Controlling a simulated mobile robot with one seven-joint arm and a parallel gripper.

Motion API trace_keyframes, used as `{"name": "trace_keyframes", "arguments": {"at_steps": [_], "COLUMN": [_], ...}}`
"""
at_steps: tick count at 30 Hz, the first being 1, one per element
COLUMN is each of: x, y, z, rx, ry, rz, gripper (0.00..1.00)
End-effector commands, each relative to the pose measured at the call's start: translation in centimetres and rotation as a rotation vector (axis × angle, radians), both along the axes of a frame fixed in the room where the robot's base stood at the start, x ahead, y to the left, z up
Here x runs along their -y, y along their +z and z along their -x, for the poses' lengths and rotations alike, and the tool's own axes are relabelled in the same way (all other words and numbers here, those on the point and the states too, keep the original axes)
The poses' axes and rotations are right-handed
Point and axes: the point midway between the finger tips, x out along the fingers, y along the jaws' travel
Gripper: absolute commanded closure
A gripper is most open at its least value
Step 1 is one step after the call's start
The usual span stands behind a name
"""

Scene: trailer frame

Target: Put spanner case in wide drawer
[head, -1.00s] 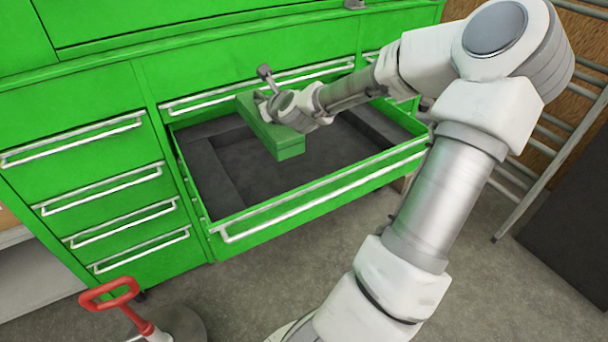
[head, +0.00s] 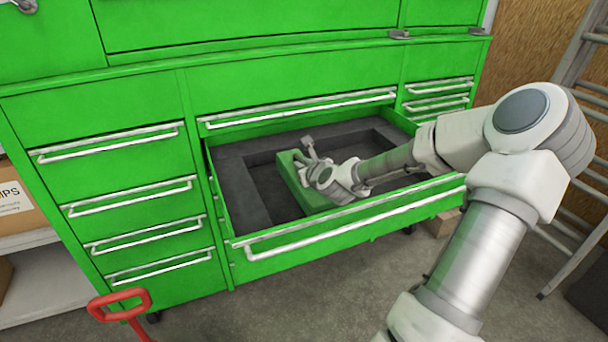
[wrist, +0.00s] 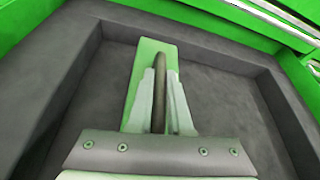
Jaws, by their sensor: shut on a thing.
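The spanner case is a long green box (head: 290,173) inside the open wide drawer (head: 350,221) in the head view. My gripper (head: 308,168) is over the case and shut on its handle. In the wrist view the case (wrist: 150,55) lies below my gripper (wrist: 160,88), with the dark handle (wrist: 159,65) between the two fingers. The case is down within the drawer walls, over the dark grey lining. I cannot tell whether its underside touches the drawer floor. My wrist hides part of the case.
The drawer's dark lining has raised edges (head: 240,190). Shut narrow drawers (head: 130,205) are on the left of the green cabinet. A red handle (head: 120,300) stands at the lower left. A ladder (head: 570,200) leans at the right.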

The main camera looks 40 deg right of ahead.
Motion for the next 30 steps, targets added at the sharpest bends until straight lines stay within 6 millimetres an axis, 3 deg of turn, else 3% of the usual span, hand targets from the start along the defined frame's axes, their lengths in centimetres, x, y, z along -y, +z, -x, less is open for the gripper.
{"name": "trace_keyframes", "arguments": {"at_steps": [3, 14, 15, 20, 30], "x": [-0.02, 0.04, 0.03, 0.04, 0.03], "y": [-1.73, -1.98, -2.05, -2.00, -1.55], "z": [-0.06, -0.05, -0.01, -0.01, -0.01], "rx": [0.003, 0.003, 0.001, 0.001, 0.000], "ry": [0.001, 0.000, -0.001, -0.001, 0.000], "rz": [0.002, 0.001, 0.001, 0.001, 0.002], "gripper": [1.00, 1.00, 0.79, 0.53, 0.53]}}
